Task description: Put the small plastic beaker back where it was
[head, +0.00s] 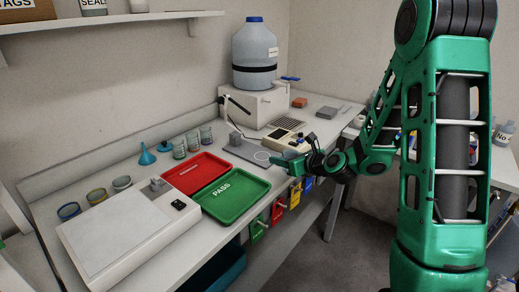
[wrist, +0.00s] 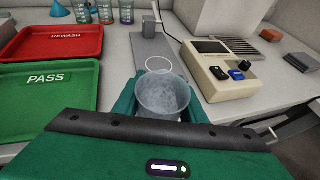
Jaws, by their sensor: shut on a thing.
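The small plastic beaker (wrist: 165,95), clear and greyish, is upright between the jaws of my gripper (wrist: 160,108) in the wrist view. My gripper is shut on it. In the head view my gripper (head: 298,164) is over the front edge of the bench, right of the green tray; the beaker is hard to make out there. The ring also shows in the head view (head: 262,156), left of my gripper, and looks empty.
The green PASS tray (head: 232,197) and red REWASH tray (head: 196,172) lie left of the ring. A beige instrument (wrist: 222,72) stands close on the right. Coloured bins (head: 278,211) hang below the bench edge.

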